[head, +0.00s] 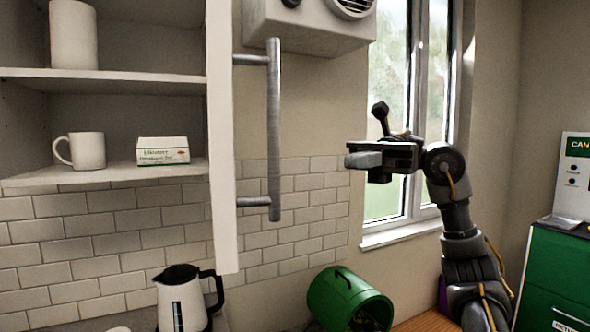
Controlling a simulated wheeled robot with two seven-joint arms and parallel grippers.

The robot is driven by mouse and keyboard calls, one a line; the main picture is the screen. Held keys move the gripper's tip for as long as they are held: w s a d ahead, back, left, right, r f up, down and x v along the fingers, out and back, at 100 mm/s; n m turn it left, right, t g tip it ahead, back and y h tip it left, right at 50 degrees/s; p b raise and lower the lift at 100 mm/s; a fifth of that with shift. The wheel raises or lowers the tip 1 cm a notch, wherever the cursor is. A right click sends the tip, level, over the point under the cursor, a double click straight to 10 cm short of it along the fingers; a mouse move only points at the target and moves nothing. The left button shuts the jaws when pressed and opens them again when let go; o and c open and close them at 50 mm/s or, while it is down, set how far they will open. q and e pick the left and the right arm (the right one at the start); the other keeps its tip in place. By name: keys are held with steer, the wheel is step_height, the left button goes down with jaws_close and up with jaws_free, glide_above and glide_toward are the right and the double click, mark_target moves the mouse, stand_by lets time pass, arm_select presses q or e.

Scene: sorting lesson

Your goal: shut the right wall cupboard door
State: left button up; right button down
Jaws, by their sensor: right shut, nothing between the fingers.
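The right wall cupboard door (221,135) stands open, seen nearly edge-on, swung out toward me. Its vertical metal bar handle (274,130) is on the right face of the door. The open cupboard (110,82) to its left shows its shelves. My right gripper (352,155) is shut and empty, to the right of the handle and apart from it, at about the height of the handle's middle. Its arm comes up from the lower right. My left gripper is not in view.
A mug (82,150) and a small box (163,150) stand on the lower shelf, a white container (73,35) above. A kettle (183,298) and a green bin (345,300) are below. A white wall unit (305,25) hangs behind the handle's top. A window (395,195) is behind my gripper.

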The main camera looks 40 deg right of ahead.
steer(key=p, duration=0.4)
glide_toward(278, 176)
steer(key=a, duration=0.5)
steer(key=shift+w+r, duration=0.1)
steer(key=shift+r, duration=0.1)
steer(key=shift+a+f+p, duration=0.2)
steer(key=shift+a+p, duration=0.15)
steer(key=shift+a, duration=0.3)
